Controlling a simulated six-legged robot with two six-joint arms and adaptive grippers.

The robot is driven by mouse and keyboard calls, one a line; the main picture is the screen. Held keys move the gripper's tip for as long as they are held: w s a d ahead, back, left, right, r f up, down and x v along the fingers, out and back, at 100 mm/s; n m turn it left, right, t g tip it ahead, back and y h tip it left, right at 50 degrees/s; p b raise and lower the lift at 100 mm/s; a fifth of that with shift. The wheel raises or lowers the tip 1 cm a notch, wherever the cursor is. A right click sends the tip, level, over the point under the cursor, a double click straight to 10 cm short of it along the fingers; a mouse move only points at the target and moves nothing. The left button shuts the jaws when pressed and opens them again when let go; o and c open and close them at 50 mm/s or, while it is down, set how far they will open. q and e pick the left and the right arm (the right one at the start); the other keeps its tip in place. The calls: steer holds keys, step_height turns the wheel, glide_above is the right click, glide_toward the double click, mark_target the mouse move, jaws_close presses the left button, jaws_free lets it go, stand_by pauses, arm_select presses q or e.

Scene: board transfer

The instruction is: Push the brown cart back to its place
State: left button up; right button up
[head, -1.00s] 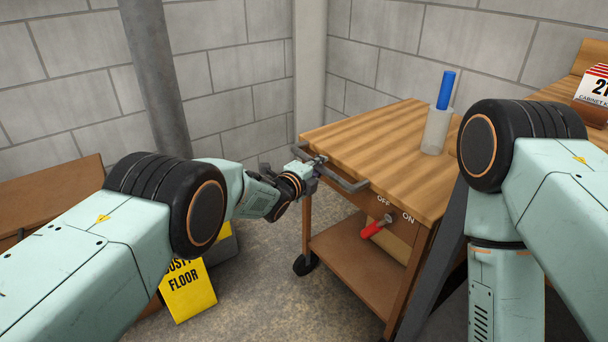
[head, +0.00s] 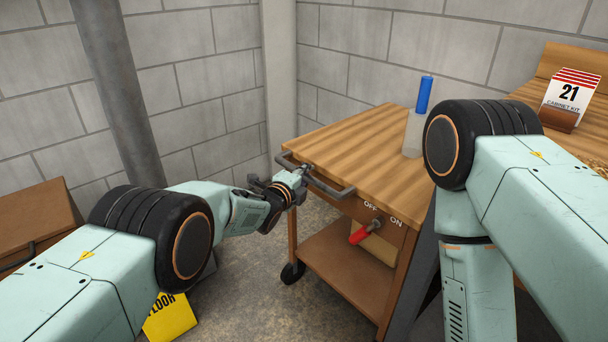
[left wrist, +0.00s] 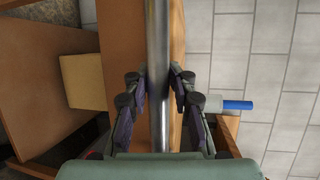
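The brown wooden cart (head: 355,138) stands right of centre in the head view, with a plank top, a lower shelf (head: 340,262) and a dark wheel (head: 292,272). A grey metal handle bar (head: 330,188) runs along its near left side. My left gripper (head: 300,178) is at this bar. In the left wrist view the bar (left wrist: 158,40) passes between the fingers of my left gripper (left wrist: 158,78), whose tips close in on both sides of it. My right arm comes in from the right and hangs beside the cart; its gripper is outside the picture.
A clear bottle with a blue top (head: 413,132) stands on the cart. A red-handled switch (head: 362,234) marked OFF and ON is on its side. A yellow floor sign (head: 170,318) and brown box (head: 38,222) are left.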

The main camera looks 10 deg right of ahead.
arm_select(q)
steer(key=shift+o, duration=1.4)
steer(key=shift+d, duration=0.1)
steer(key=shift+o, duration=0.3)
steer(key=shift+f, duration=0.1)
steer(key=shift+s, duration=0.1)
steer(key=shift+a, duration=0.2)
steer(key=v, duration=1.1)
steer(key=shift+s+a, duration=0.2)
steer(key=shift+s, duration=0.05)
